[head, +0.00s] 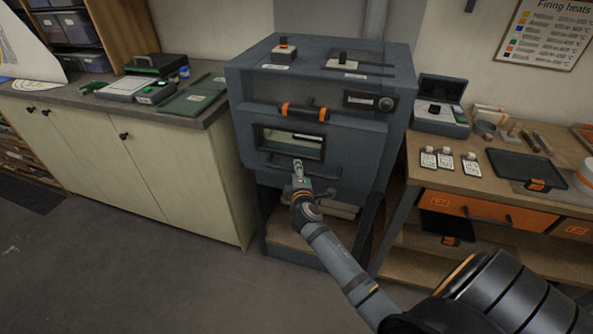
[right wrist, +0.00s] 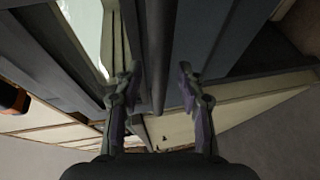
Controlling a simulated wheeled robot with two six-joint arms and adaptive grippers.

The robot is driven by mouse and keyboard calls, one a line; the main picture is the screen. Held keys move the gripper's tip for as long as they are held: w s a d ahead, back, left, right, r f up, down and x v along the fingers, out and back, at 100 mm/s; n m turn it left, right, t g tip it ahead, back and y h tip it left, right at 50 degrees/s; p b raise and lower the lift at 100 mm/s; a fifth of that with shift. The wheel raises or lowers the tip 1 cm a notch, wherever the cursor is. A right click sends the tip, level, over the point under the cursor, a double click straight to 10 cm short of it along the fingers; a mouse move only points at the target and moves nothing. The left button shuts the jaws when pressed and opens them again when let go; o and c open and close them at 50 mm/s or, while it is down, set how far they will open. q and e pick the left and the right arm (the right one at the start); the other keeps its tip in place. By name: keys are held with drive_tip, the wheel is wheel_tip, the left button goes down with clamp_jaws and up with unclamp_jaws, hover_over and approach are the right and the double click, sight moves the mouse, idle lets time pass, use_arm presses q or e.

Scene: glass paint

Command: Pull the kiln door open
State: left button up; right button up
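The dark grey kiln (head: 350,190) stands in the middle of the head view. Its front door (head: 245,150) looks shut and has a window (head: 295,140). A dark bar handle (head: 318,173) runs across below the window. My right gripper (head: 298,168) is in front of this handle. In the right wrist view, the fingers of my right gripper (right wrist: 160,85) are open, with the dark bar (right wrist: 158,50) between them and a gap on each side. The far end of the handle is partly hidden by the gripper. My left gripper is not in view.
A cream cabinet (head: 170,165) stands close on the left. A wooden workbench (head: 450,180) with an orange drawer (head: 480,209) stands on the right. The floor in front is clear.

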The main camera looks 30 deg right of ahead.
drive_tip(key=shift+w+d, duration=0.15)
drive_tip(key=shift+w, duration=0.25)
clamp_jaws()
drive_tip(key=shift+f, duration=0.1)
